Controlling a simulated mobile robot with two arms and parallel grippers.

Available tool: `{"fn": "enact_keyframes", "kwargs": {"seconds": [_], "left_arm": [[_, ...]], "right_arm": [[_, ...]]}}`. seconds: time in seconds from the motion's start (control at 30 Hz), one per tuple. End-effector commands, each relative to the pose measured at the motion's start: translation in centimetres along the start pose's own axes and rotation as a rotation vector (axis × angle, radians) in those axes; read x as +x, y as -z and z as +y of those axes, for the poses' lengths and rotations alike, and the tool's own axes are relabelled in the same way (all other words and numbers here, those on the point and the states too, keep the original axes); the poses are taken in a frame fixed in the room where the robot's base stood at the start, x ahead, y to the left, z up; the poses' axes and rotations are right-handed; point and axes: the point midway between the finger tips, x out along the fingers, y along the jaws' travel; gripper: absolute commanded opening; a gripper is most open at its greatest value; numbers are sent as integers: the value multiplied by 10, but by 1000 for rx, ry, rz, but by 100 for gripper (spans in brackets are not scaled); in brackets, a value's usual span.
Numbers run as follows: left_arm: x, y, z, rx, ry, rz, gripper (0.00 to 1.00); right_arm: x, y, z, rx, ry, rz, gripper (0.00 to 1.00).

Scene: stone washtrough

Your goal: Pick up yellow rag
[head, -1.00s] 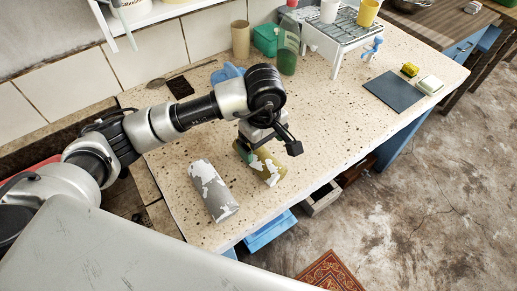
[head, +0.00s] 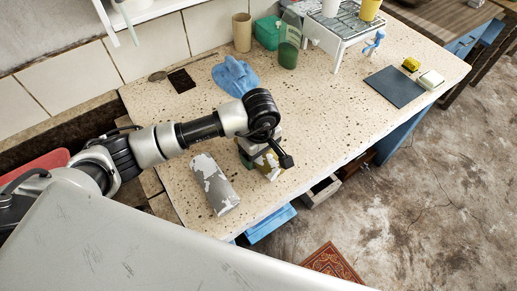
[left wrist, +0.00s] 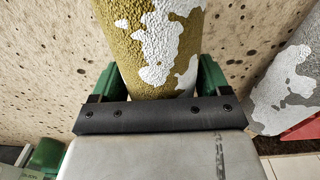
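The yellow rag (head: 270,165) is a roll, olive yellow with white patches, on the speckled worktop. It fills the upper middle of the left wrist view (left wrist: 155,45). My left gripper (head: 260,155) is low over it, partly hiding it in the head view. In the left wrist view its green fingers (left wrist: 158,78) stand one on each side of the roll, close to its sides. I cannot tell whether they press on it. My right gripper is not in view.
A similar grey and white roll (head: 215,184) lies just left on the worktop (head: 330,115). A blue cloth (head: 235,76), a green bottle (head: 289,45) and a rack (head: 345,22) stand farther back. A dark mat (head: 394,86) lies to the right.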

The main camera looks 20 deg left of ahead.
Motion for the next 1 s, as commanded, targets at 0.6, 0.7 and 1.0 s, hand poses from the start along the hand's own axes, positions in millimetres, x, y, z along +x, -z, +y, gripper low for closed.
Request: {"fn": "enact_keyframes", "kwargs": {"seconds": [0.6, 0.7, 1.0], "left_arm": [[-3, 0, 0, 0, -1, 1, 34], [-9, 0, 1, -1, -2, 0, 34], [-52, -21, 2, 7, -6, -1, 34]], "right_arm": [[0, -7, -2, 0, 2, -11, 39], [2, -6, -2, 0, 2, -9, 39], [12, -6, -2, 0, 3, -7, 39]]}}
